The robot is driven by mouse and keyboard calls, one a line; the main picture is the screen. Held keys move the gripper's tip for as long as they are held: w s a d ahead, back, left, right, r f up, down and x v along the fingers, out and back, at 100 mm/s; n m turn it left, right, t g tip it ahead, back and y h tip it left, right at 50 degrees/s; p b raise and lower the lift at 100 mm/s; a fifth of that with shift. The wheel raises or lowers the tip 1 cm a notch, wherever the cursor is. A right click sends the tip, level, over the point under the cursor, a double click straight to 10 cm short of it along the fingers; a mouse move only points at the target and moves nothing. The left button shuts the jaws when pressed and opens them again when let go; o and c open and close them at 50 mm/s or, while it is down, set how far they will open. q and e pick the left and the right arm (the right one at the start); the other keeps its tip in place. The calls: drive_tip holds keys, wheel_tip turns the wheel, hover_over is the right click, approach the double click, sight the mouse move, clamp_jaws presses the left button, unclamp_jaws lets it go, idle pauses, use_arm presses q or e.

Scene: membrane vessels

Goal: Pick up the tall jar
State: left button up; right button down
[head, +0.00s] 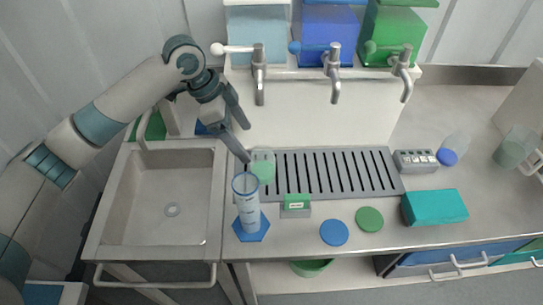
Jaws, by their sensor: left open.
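A tall clear jar (247,205) with a blue rim and markings stands on a blue hexagonal base near the front left of the counter. My left gripper (247,144) is open and empty, above and behind the jar, with its fingers pointing down to the right. One fingertip shows close to a shorter greenish clear jar (264,170) just behind the tall one. I cannot tell whether it touches that jar. My right gripper is not in view.
A slotted drain grate (330,187) lies behind a small green-and-white box (296,204). Blue (334,232) and green (369,219) discs and a teal box (435,207) lie to the right. A sink (170,208) is at left. Taps (333,75) overhang the back.

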sight(256, 153)
use_arm(q)
drive_tip(key=shift+d+r, duration=0.1)
drive_tip(key=shift+r, duration=0.2)
drive_tip(key=shift+s, duration=0.15)
drive_tip(key=p+x, duration=0.2)
drive_tip(key=x, duration=0.4)
drive_tip(key=shift+d+f, duration=0.1)
drive_tip(key=shift+f, duration=0.35)
drive_tip(key=shift+d+f+p, duration=0.35)
drive_tip(key=shift+f+p, duration=0.2)
drive_tip(key=shift+p, duration=0.4)
drive_tip(key=p+x, duration=0.1)
drive_tip(key=x, duration=0.2)
drive_tip(key=shift+d+f, duration=0.1)
drive_tip(key=shift+f, duration=0.35)
